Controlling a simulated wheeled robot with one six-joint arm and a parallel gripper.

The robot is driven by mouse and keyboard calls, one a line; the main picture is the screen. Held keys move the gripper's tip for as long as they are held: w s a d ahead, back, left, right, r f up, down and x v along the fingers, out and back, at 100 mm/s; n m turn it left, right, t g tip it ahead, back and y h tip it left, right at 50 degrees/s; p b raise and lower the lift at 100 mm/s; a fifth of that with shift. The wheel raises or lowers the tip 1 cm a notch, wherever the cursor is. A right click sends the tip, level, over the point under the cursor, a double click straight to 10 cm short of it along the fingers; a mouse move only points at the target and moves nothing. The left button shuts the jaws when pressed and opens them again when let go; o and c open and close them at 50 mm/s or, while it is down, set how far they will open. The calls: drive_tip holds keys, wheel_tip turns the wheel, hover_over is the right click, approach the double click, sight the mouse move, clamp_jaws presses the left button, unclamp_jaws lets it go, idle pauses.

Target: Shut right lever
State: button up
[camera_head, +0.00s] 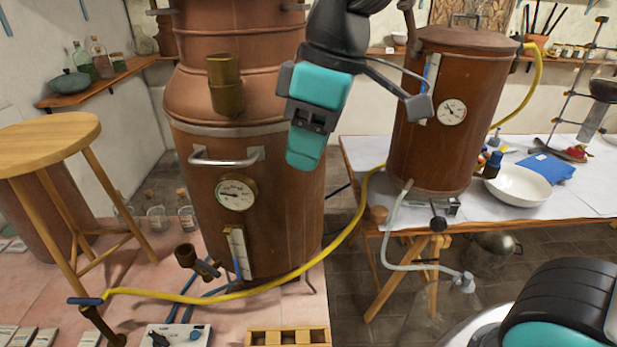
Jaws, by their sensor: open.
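The large copper boiler (285,215) stands at centre left. At its lower front is a brass valve with a blue lever (207,269). A second brass fitting with a blue lever (85,300) is at the lower left. The smaller copper vessel (440,135) stands on the table at the right, with a black knob (438,223) below it. I cannot tell for sure which of these is the right lever. My gripper (358,112) hangs from the top, in front of the vessels. It is open and empty, apart from the levers and knob, and hides part of the large boiler.
A yellow hose (300,271) runs low across the boiler's front and up to the right. A wooden stool (60,145) stands at left. The white table (355,155) holds a white bowl (518,187). A wooden rack (290,337) lies at the front.

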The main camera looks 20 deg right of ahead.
drive_tip(key=shift+s+a+f+m+y+b, duration=0.15)
drive_tip(key=shift+s+f, duration=0.4)
drive_tip(key=shift+f, duration=0.05)
drive_tip(key=shift+s+a+f+m+y+b, duration=0.1)
drive_tip(key=shift+s+f+m+y+b, duration=0.05)
drive_tip(key=shift+s+f, duration=0.45)
